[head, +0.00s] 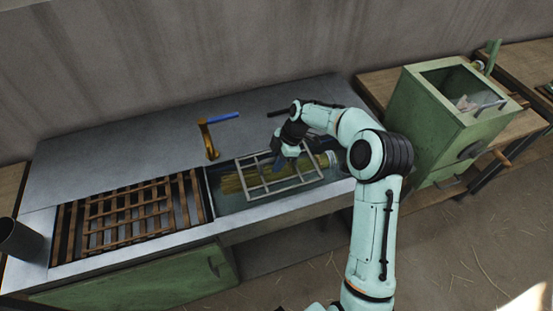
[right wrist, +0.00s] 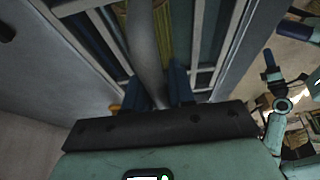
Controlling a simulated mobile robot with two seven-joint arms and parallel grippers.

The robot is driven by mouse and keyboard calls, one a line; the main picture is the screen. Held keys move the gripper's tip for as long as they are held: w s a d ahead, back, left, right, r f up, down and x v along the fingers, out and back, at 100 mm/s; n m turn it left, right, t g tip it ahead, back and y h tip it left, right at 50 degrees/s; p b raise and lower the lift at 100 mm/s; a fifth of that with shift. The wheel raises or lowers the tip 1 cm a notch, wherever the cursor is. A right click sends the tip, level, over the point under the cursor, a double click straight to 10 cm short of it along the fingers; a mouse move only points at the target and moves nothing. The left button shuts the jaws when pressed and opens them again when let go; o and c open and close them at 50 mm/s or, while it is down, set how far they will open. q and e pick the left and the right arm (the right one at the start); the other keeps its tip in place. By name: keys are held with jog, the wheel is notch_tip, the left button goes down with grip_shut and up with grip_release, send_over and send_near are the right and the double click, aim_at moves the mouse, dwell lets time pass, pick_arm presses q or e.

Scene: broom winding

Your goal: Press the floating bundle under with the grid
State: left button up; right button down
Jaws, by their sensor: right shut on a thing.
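The pale metal grid (head: 282,184) lies over the straw bundle (head: 232,187) in the sink basin (head: 229,207). The bundle shows through the openings and past the left and right ends of the grid. Whether the bundle is below the water is hard to tell. My right gripper (head: 291,151) is at the grid's far side. In the right wrist view its blue fingers (right wrist: 168,88) are closed around a grey round bar (right wrist: 147,45), which appears to be the grid's handle. Grid bars (right wrist: 234,42) and some yellow straw (right wrist: 162,18) show beyond it.
A brass tap (head: 209,142) with a blue lever (head: 222,117) stands behind the basin. A brown wooden slatted rack (head: 128,214) lies to its left. A green box (head: 437,128) stands to the right of the counter. The back counter (head: 110,147) is mostly clear.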

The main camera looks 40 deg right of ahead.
aim_at(277, 174)
pick_arm(q)
jog(key=shift+s+f+b, duration=0.35)
jog(key=shift+f+b, duration=0.25)
jog(key=shift+f, duration=0.1)
jog(key=shift+s+f+b, duration=0.35)
jog(key=shift+f+b, duration=0.2)
jog(key=shift+f, duration=0.2)
jog(key=shift+s+f+b, duration=0.35)
jog(key=shift+f+b, duration=0.25)
jog(key=shift+f, duration=0.1)
pick_arm(e)
jog(key=shift+f, duration=3.45)
jog(key=shift+c, duration=1.7)
grip_release()
jog(key=shift+o, duration=0.3)
jog(key=shift+o, duration=1.4)
jog(key=shift+f, duration=0.15)
